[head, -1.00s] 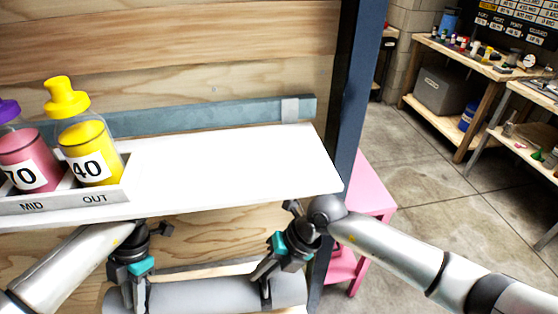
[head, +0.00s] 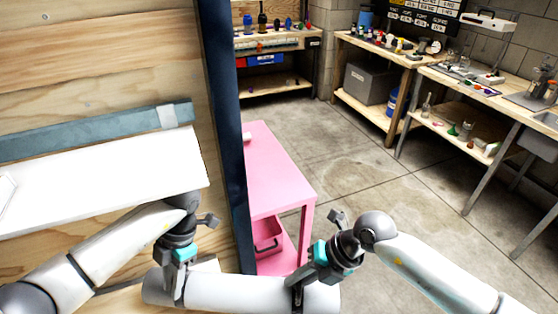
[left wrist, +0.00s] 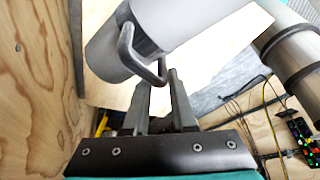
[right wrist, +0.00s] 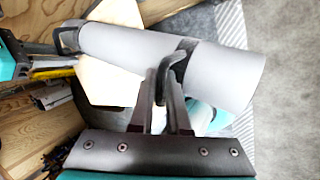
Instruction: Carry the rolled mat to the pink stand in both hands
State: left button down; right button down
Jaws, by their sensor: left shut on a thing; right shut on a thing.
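The rolled mat (head: 235,292) is a light grey cylinder with dark strap handles, held roughly level at the bottom of the head view. My left gripper (head: 177,280) is shut on the strap handle near its left end; the left wrist view shows the handle loop (left wrist: 145,60) at the fingertips. My right gripper (head: 298,285) is shut on the other strap handle (right wrist: 172,70) near the right end. The pink stand (head: 275,175) is beyond the dark post, ahead of the mat.
A dark blue post (head: 225,130) stands at the end of the wooden wall, close to my left arm. A white shelf (head: 110,180) juts out above that arm. A small pale item (head: 247,137) lies on the stand. Open concrete floor (head: 350,175) lies to the right, before the workbenches.

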aim_at(267, 163)
jog(key=l+z, duration=0.2)
jog(key=z, duration=0.2)
jog(key=l+z, duration=0.2)
jog(key=z, duration=0.25)
jog(key=i+l+z, duration=0.2)
jog(key=z, duration=0.15)
jog(key=i+l+z, duration=0.25)
jog(key=z, duration=0.15)
jog(key=i+u, duration=1.1)
jog(key=i+l+u, duration=0.15)
jog(key=i+u, duration=0.5)
jog(key=u, duration=0.2)
jog(key=i+u, duration=0.25)
jog(key=u, duration=0.2)
jog(key=i+l+u, duration=0.15)
jog(key=u, duration=0.3)
jog(key=i+l+u, duration=0.2)
jog(key=u, duration=0.2)
jog(key=i+l+u, duration=0.45)
jog(key=l+u, duration=0.25)
jog(key=j, duration=0.1)
